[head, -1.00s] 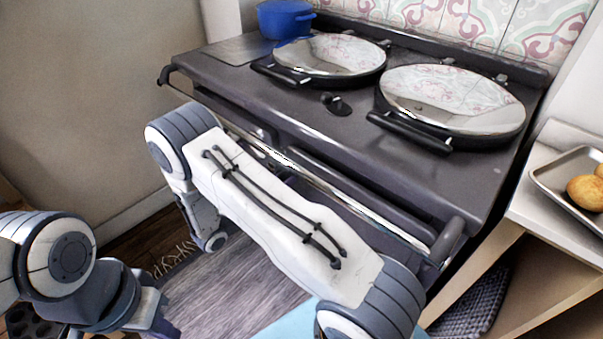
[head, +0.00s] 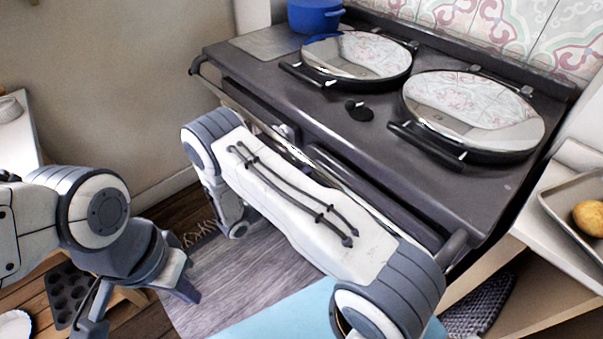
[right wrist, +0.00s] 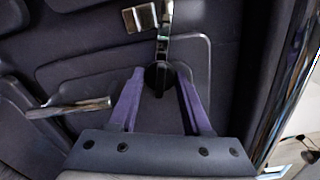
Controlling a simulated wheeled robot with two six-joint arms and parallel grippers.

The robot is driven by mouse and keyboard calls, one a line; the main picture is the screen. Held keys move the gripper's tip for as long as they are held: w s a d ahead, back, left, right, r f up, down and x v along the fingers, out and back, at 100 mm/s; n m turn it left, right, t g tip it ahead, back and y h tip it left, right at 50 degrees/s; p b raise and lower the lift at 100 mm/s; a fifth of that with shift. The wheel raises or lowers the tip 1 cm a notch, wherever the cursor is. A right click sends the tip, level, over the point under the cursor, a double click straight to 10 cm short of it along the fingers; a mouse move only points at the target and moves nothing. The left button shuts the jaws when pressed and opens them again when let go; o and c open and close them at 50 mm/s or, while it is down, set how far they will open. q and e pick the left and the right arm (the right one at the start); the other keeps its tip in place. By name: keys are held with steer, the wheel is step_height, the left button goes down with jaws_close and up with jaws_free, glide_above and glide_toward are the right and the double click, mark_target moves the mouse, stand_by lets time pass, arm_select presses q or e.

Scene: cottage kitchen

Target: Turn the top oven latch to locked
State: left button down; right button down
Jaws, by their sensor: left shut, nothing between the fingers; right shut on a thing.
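The oven latch (right wrist: 164,45) is a shiny metal lever on a dark round pivot, on a dark oven door in the right wrist view. My right gripper (right wrist: 159,80) is shut on it at the pivot end, with one purple finger on each side. The lever points toward the top of that picture, beside a metal catch plate (right wrist: 139,18). I cannot tell for certain whether it is locked. In the head view my right arm hides this latch and the right gripper. My left gripper (head: 184,290) is shut and empty, low at the left, away from the oven.
A second metal handle (right wrist: 70,108) lies left in the wrist view. The chrome rail (right wrist: 292,75) runs along the oven's front. The dark range (head: 300,88) carries two round lids and a blue pot (head: 316,16). A counter with a tray (head: 575,215) stands at the right.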

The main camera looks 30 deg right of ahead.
steer(key=shift+n+p, duration=0.35)
steer(key=shift+n, duration=1.25)
steer(key=shift+c, duration=1.7)
jaws_free()
steer(key=shift+a, duration=0.1)
steer(key=b+v, duration=0.1)
steer(key=v, duration=0.9)
steer(key=shift+a, duration=0.15)
steer(key=shift+r, duration=0.1)
